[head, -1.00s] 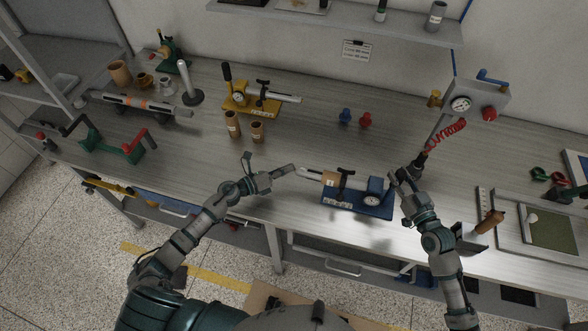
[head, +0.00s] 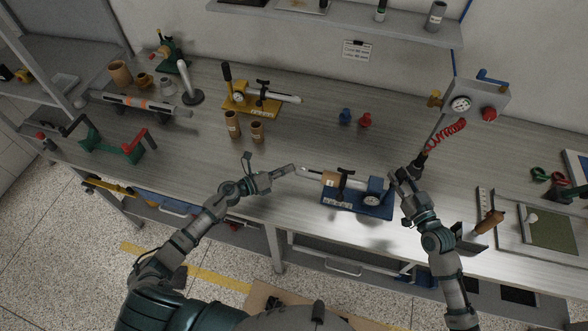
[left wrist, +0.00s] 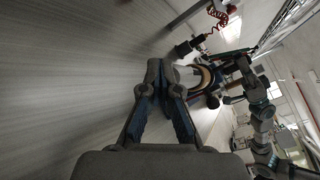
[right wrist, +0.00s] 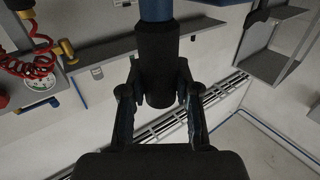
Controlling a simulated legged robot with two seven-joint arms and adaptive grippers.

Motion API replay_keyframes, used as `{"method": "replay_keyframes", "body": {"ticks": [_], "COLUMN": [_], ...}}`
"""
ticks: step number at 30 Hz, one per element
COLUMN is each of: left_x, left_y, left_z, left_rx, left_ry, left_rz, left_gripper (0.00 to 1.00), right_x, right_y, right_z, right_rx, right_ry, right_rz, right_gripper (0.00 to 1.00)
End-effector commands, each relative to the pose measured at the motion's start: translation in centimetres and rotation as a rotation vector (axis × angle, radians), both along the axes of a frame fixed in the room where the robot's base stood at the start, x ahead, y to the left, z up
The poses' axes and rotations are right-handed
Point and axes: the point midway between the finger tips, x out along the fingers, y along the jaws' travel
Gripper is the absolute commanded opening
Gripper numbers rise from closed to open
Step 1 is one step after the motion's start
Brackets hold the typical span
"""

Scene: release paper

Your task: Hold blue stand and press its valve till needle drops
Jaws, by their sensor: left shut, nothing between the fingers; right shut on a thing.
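The blue stand (head: 357,207) sits near the front edge of the bench, with a round white gauge (head: 371,200) at its right and a black T-shaped handle (head: 346,173) on top. A pale tube (head: 313,173) points left from it. My left gripper (head: 292,169) is shut and empty by the tube's left end; I cannot tell whether they touch. In the left wrist view its closed fingers (left wrist: 162,68) point toward the stand's pale and tan parts. My right gripper (head: 394,178) is shut at the stand's right end. The right wrist view shows a black grip (right wrist: 158,65) between its fingers. The needle is too small to read.
A yellow stand (head: 250,108) with cardboard tubes (head: 233,124) is at the back left. Blue (head: 345,116) and red (head: 365,119) knobs lie behind the blue stand. A gauge box (head: 475,100) with a coiled red hose (head: 445,133) is at the right.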

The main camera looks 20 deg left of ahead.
Motion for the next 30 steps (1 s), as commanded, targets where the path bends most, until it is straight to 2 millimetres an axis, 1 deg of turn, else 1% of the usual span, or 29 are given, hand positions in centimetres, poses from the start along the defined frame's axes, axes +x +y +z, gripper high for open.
{"method": "replay_keyframes", "body": {"ticks": [1, 22, 26, 30], "left_x": [-0.2, -0.2, -0.1, -0.1], "left_y": [-0.3, -0.3, 0.1, 0.9], "left_z": [-0.1, -0.1, -0.1, -0.1], "left_rx": [-0.002, -0.002, -0.002, -0.001], "left_ry": [0.002, 0.001, 0.003, 0.002], "left_rz": [-0.006, -0.007, -0.006, -0.004], "left_gripper": [0.00, 0.00, 0.00, 0.00], "right_x": [-0.1, -0.1, -0.1, -0.1], "right_y": [0.2, 0.2, 0.2, 0.2], "right_z": [0.0, 0.0, 0.0, 0.0], "right_rx": [0.002, 0.002, 0.002, 0.002], "right_ry": [0.001, 0.002, 0.002, 0.002], "right_rz": [0.003, 0.004, 0.004, 0.004], "right_gripper": [0.00, 0.00, 0.00, 0.00]}}
